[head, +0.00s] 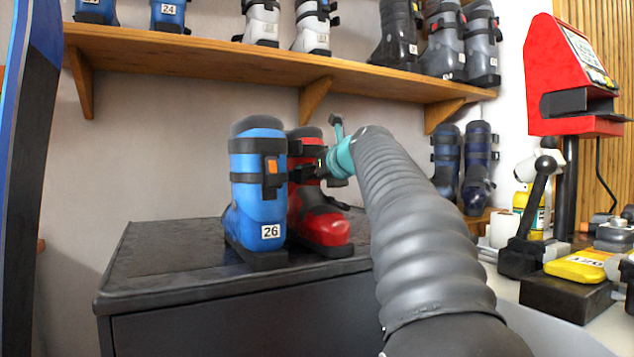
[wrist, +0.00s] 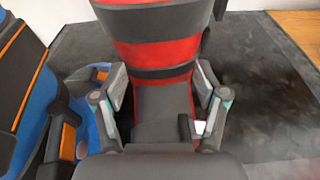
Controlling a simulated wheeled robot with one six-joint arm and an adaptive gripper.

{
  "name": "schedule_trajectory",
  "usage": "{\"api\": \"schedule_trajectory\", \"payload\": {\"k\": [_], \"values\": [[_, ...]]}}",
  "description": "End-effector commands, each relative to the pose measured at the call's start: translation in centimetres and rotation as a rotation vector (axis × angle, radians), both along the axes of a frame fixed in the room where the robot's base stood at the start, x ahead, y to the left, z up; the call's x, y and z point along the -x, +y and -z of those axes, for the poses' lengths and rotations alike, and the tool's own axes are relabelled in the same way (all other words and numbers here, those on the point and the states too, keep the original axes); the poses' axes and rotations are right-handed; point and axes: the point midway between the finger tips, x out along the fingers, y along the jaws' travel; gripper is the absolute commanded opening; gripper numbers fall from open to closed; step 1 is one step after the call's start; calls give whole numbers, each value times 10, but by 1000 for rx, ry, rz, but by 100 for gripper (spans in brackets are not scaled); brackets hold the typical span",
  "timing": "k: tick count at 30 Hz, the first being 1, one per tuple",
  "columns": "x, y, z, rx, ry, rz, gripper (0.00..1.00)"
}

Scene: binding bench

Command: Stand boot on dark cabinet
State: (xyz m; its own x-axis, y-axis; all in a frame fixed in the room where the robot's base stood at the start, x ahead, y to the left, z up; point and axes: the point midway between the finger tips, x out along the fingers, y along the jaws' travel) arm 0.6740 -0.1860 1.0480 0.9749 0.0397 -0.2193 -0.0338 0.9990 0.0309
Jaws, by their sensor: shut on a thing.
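A red and dark-grey boot (head: 320,228) is upright over the top of the dark cabinet (head: 165,240), close to the right of a blue boot (head: 250,205) marked 26. Its sole looks level with the cabinet top; whether it bears on it fully I cannot tell. My gripper (head: 325,165) is shut on the red boot's upper part from the right. In the wrist view the gripper's fingers (wrist: 160,82) press both sides of the red boot (wrist: 165,52). The blue boot (wrist: 22,75) is at the left there, near the left finger.
A wooden shelf (head: 230,57) with several boots runs above the cabinet. Dark blue boots (head: 478,170) stand on a lower shelf at right. A red machine (head: 570,75), a black lever and a yellow item (head: 578,267) are on the bench at right. The cabinet's left top is clear.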

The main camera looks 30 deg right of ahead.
Motion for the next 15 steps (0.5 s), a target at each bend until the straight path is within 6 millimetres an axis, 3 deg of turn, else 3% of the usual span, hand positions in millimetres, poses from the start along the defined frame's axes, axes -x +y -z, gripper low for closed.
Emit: {"api": "schedule_trajectory", "payload": {"k": [10,11,13,15], "values": [[1,0,0,2,-7,1,17],[0,0,3,1,-1,0,80],[0,0,2,1,-1,0,98],[0,0,2,1,-1,0,98]]}}
